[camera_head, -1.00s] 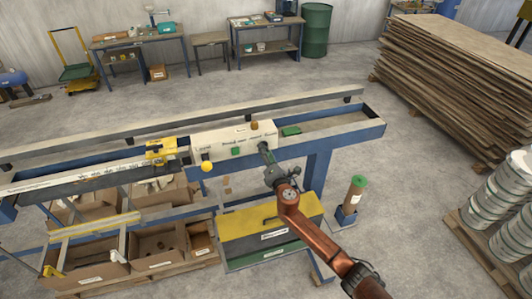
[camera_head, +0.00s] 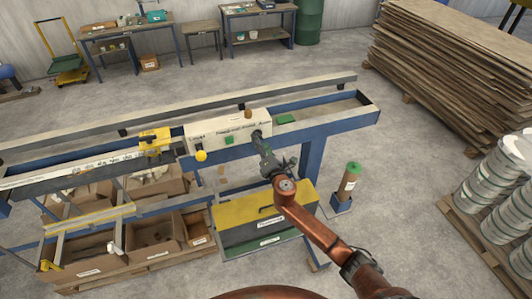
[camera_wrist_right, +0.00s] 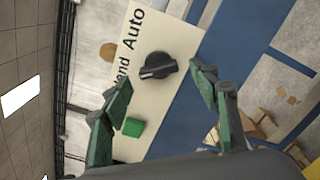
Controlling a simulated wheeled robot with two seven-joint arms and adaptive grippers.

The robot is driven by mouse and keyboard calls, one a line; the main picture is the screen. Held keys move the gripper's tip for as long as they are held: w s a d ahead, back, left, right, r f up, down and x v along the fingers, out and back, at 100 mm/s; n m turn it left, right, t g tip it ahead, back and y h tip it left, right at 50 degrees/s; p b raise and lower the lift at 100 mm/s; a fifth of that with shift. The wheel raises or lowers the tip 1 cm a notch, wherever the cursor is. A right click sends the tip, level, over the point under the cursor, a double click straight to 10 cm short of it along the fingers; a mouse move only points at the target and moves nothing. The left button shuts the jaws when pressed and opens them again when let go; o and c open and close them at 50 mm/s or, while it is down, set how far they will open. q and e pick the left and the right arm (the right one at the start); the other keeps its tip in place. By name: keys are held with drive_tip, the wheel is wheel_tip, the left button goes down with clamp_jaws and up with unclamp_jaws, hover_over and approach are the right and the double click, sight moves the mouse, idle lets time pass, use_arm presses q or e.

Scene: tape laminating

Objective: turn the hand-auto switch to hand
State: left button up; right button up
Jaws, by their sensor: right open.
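The hand-auto switch is a black rotary knob (camera_wrist_right: 157,66) on the cream control panel (camera_wrist_right: 150,30). In the right wrist view its pointer lies across the panel beside the printed "Hand Auto" label (camera_wrist_right: 130,50). My right gripper (camera_wrist_right: 160,92) is open, its two green-padded fingers apart, with the knob ahead of the gap between them. Nothing is held. In the head view the right gripper (camera_head: 260,141) is at the right end of the panel (camera_head: 205,140), and it hides the switch there. My left gripper is not in view.
A green button (camera_wrist_right: 133,127) and a brown knob (camera_wrist_right: 108,51) are near the switch. A yellow knob (camera_head: 201,155) sits on the panel's front left. A yellow-topped box (camera_head: 240,210) stands below the blue frame (camera_head: 345,120). A green-topped cylinder (camera_head: 350,180) stands to its right.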

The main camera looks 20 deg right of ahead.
drive_tip(key=s, duration=1)
drive_tip(key=shift+s+d, duration=0.2)
drive_tip(key=shift+s, duration=0.15)
